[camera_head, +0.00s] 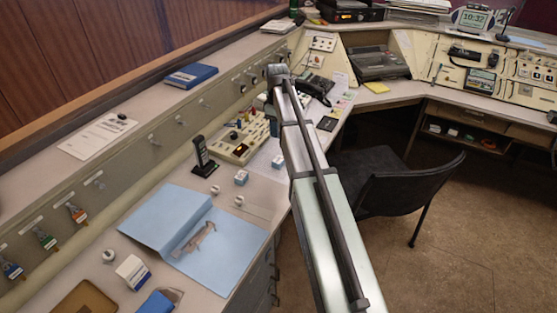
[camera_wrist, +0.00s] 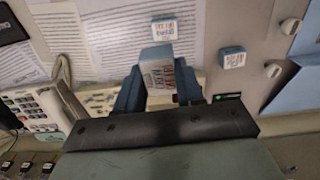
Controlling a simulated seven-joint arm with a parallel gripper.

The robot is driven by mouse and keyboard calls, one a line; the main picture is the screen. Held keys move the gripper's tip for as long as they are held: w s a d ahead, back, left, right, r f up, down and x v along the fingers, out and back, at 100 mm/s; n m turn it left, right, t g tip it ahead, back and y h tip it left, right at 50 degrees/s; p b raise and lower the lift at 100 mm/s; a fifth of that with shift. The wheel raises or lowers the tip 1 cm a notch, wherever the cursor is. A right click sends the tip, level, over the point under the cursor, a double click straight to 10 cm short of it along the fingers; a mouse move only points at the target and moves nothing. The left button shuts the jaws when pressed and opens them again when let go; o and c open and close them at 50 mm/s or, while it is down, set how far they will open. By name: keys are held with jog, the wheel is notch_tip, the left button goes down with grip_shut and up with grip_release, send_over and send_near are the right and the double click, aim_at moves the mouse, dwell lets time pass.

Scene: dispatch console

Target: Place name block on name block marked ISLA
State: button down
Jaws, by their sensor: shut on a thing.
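In the wrist view, my gripper (camera_wrist: 160,88) is shut on a white and blue name block (camera_wrist: 157,66), with one blue finger on each side. Two other name blocks lie beyond it: one at the top centre (camera_wrist: 165,27) on printed sheets and one to the right (camera_wrist: 233,59). All carry red and blue lettering that I cannot read surely, so I cannot tell which is marked ISLA. The held block is apart from both in the picture. In the head view, two small blocks stand on the desk (camera_head: 241,177) (camera_head: 278,161); my arm hides the gripper and held block.
Two white knob-like pieces (camera_wrist: 291,26) (camera_wrist: 273,70) stand near the right block. A blue folder (camera_head: 215,259) lies open on the desk. A black handset (camera_head: 204,158) stands upright by the beige console (camera_head: 243,139). A chair (camera_head: 390,180) stands right of my arm.

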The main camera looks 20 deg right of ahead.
aim_at(278, 159)
jog(key=shift+s+f, duration=0.15)
jog(key=shift+s, duration=0.5)
jog(key=shift+f, duration=4.95)
jog(key=shift+f, duration=0.15)
jog(key=c, duration=0.7)
grip_release()
notch_tip(278, 159, up, 12)
jog(key=shift+a+r, duration=0.1)
jog(key=shift+r, duration=0.05)
